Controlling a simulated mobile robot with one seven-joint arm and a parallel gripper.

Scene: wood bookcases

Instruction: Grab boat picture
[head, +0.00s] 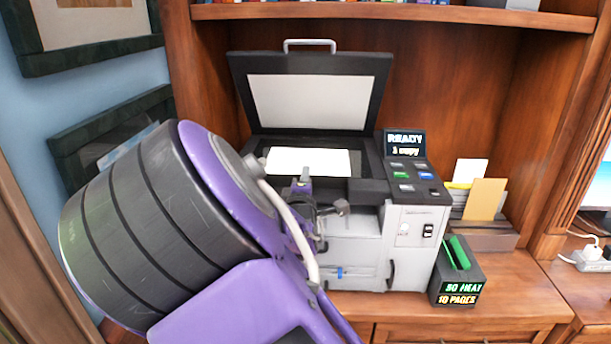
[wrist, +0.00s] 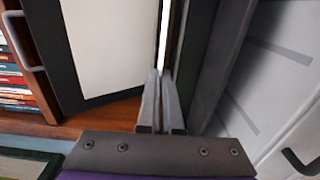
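No boat image can be made out in either view. A framed picture (head: 100,150) with a dark mat hangs on the blue wall at left, largely hidden behind my arm. Another framed picture (head: 75,57) at top left is cut off by the view. A blank white sheet (head: 308,162) lies on the open copier's bed; its thin white edge (wrist: 164,35) seems to show in the wrist view. My gripper (wrist: 160,73) is at the copier, its fingers close together, pointing toward that strip. I cannot tell whether they touch it.
The copier (head: 375,240) stands on a wooden desk with its lid (head: 310,98) raised. A display (head: 405,143) reads READY. A dark box (head: 458,275) with a green slot sits at its front right. Papers stand in a wooden holder (head: 485,237). Bare desk (head: 520,300) shows at right.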

